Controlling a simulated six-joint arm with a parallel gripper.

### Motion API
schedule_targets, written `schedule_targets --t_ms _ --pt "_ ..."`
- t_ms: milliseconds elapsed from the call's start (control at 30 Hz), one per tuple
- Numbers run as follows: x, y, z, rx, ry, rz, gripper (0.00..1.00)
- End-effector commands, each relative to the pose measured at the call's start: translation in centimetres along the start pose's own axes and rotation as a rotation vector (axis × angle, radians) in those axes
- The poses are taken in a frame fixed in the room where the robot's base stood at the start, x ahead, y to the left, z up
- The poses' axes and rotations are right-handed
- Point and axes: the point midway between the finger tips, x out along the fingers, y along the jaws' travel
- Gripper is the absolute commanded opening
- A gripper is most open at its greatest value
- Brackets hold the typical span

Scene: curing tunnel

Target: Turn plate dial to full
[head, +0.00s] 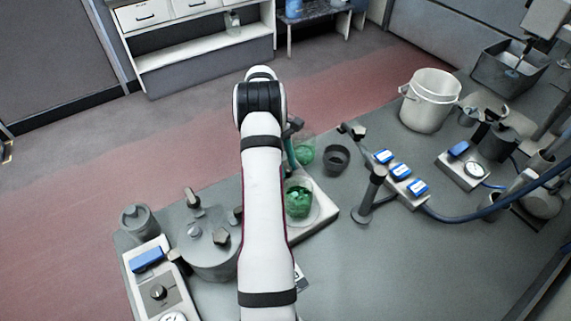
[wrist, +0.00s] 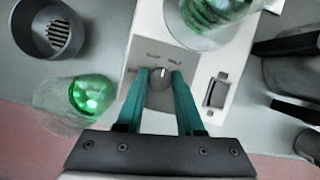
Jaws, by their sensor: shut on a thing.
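The plate (wrist: 226,72) is a white block with a small grey dial (wrist: 160,80) on its front panel; it also shows in the head view (head: 318,222). A pale line on the dial points towards the top of the wrist picture. Printed marks curve above it, too small to read. My gripper (wrist: 160,75) has its teal fingers shut on the dial's two sides. A beaker of green liquid (wrist: 212,14) stands on the plate's top; it also shows in the head view (head: 298,200). In the head view my arm hides the dial.
A second glass with green contents (wrist: 80,100) and a dark cup (wrist: 48,28) stand left of the plate in the wrist view. A rocker switch (wrist: 217,92) sits right of the dial. A grey lidded vessel (head: 212,250) and a stand (head: 370,192) flank the plate.

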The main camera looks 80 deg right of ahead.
Motion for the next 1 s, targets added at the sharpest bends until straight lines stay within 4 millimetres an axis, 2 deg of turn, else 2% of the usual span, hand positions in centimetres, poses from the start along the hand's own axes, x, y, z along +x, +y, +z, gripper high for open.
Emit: schedule_targets --t_ms 1000 --pt "0.16 0.28 0.36 0.888 0.040 -0.371 0.00"
